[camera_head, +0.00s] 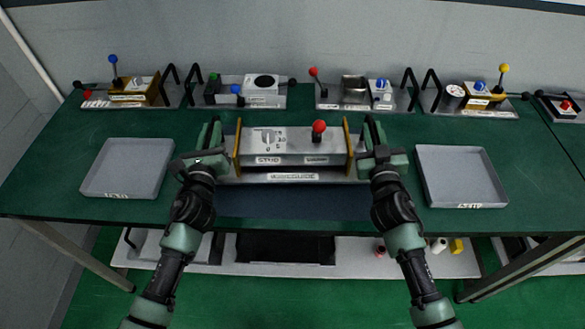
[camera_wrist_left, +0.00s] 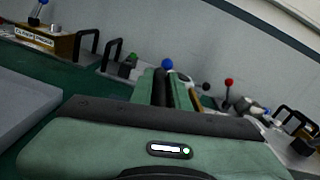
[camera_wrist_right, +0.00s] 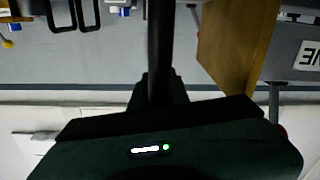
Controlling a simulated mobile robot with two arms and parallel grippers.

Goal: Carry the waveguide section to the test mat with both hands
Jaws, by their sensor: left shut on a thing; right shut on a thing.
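The waveguide section (camera_head: 292,164) is a silver box with brass end plates, a dial and a red-knobbed lever, at the centre of the head view. My left gripper (camera_head: 212,140) is shut at its left end and my right gripper (camera_head: 371,140) is shut at its right end. The section looks level. A brass end plate (camera_wrist_right: 235,45) shows in the right wrist view. The dark blue test mat (camera_head: 293,204) lies just in front of and partly under the section in the head view; its rear part is hidden. I cannot tell the height of the section above the table.
Grey trays stand at left (camera_head: 128,168) and right (camera_head: 460,176) on the green table (camera_head: 390,128). Several units with black handles line the back, including a left one with a blue-knobbed lever (camera_head: 128,92). A low shelf (camera_head: 345,257) holds small items.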

